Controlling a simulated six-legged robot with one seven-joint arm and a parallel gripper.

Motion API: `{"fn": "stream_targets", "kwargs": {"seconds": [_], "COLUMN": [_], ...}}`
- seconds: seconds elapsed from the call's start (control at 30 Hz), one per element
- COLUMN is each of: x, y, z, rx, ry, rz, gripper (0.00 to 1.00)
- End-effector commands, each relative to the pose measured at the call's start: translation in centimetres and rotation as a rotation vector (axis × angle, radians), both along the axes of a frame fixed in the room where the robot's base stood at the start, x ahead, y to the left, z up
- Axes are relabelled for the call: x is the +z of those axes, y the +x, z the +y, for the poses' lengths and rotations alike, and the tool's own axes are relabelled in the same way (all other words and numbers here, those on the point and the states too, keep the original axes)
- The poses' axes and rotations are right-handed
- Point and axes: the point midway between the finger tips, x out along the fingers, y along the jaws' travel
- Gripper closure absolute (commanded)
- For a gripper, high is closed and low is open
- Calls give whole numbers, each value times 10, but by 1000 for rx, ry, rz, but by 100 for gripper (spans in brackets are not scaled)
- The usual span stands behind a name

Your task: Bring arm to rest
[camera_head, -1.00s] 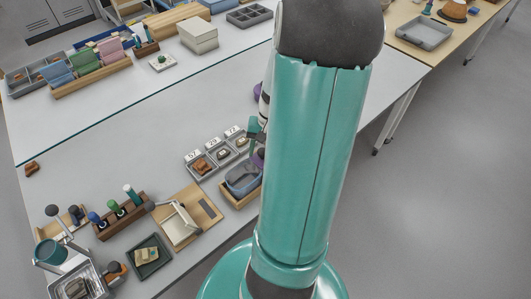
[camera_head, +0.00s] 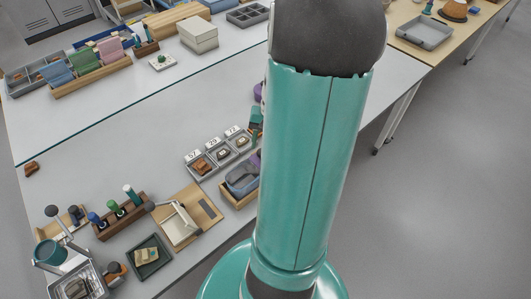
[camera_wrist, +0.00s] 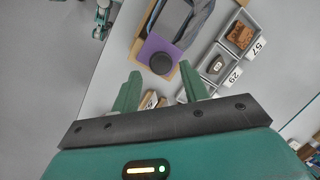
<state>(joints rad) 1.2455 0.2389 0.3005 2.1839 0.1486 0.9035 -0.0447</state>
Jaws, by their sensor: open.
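My gripper (camera_wrist: 160,92) shows in the wrist view with its two green fingers apart and nothing between them. It hangs above the table near the numbered trays. In the head view my arm hides most of the gripper; only a green piece of it (camera_head: 256,122) shows at the arm's left edge. The grey trays marked 57 (camera_head: 201,167) and 29 (camera_head: 222,153) each hold a brown or dark sherd, and a third tray (camera_head: 240,141) stands beside them. In the wrist view, tray 57 (camera_wrist: 257,28) and tray 29 (camera_wrist: 228,58) lie right of the fingers.
A wooden box with a blue-grey item (camera_head: 240,180) stands just below the trays. A bottle rack (camera_head: 120,215), a board with a white frame (camera_head: 180,225) and a dark tray (camera_head: 148,262) stand at left. The table's middle left is clear.

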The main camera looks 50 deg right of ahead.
Motion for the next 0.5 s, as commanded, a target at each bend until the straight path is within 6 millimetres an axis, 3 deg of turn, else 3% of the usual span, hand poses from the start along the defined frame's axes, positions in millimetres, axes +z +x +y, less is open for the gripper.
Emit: {"fn": "stream_targets", "kwargs": {"seconds": [0.2,0.5], "x": [14,16], "y": [-1,-1], "z": [-4,-4], "rx": [-1,-2], "ry": [-2,-2], "rz": [-1,-1], "gripper": [55,55]}}
